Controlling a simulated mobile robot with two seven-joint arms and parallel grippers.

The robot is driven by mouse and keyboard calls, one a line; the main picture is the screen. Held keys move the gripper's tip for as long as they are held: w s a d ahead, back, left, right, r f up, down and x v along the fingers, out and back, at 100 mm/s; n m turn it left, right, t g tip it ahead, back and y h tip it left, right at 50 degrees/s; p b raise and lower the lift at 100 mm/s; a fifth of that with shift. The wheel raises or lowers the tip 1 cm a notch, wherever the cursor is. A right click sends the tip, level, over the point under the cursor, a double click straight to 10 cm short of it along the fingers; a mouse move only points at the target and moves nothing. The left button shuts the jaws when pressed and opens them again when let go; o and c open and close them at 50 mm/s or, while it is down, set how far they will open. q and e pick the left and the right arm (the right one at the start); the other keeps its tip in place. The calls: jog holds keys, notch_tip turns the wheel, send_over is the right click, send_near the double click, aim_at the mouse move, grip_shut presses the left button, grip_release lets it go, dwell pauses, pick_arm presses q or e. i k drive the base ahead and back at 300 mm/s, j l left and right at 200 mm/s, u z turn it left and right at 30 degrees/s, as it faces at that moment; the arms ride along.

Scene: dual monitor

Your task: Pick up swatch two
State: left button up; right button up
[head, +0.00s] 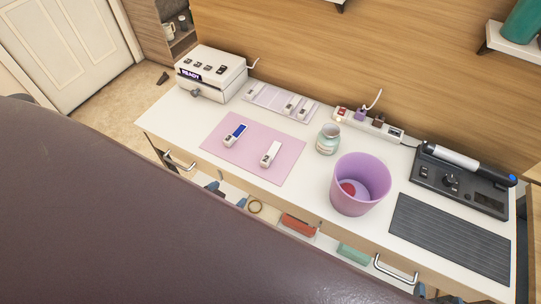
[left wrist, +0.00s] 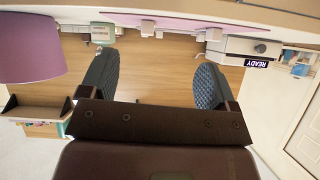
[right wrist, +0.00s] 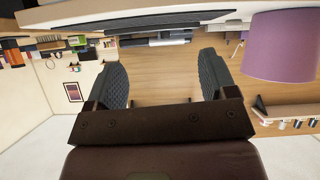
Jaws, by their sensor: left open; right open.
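On a pink mat (head: 275,137) on the white desk lie two small white-ended pieces that look like swatches: one with a blue face (head: 236,133) and one with a white face (head: 271,152). A pale rack (head: 268,100) behind the mat holds several similar small white pieces. I cannot tell which piece is swatch two. My left gripper (left wrist: 158,62) is open and empty in the left wrist view, apart from the desk things. My right gripper (right wrist: 162,60) is open and empty in the right wrist view. Neither gripper shows in the head view.
A white box reading READY (head: 209,73) stands at the desk's left end. A jar (head: 328,139), a purple bin (head: 361,184) with something red inside, a power strip (head: 370,124), a dark device (head: 457,182) and a ribbed dark mat (head: 452,236) fill the right side. An open drawer below holds tools.

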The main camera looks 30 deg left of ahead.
aim_at(265, 161)
jog(key=j+z, duration=0.1)
jog(key=j, duration=0.35)
jog(key=k+j, duration=0.1)
jog(key=j, duration=0.3)
jog(key=j+z, duration=0.15)
jog(key=j, duration=0.25)
jog(key=k+j+z, duration=0.1)
jog(key=j, duration=0.35)
jog(key=k+j, duration=0.15)
jog(key=j, duration=0.25)
jog(key=k+j+z, duration=0.15)
jog(key=j, duration=0.25)
jog(key=j+z, duration=0.1)
jog(key=j, duration=0.3)
jog(key=k+j, duration=0.2)
jog(key=j, duration=0.2)
jog(key=z, duration=0.05)
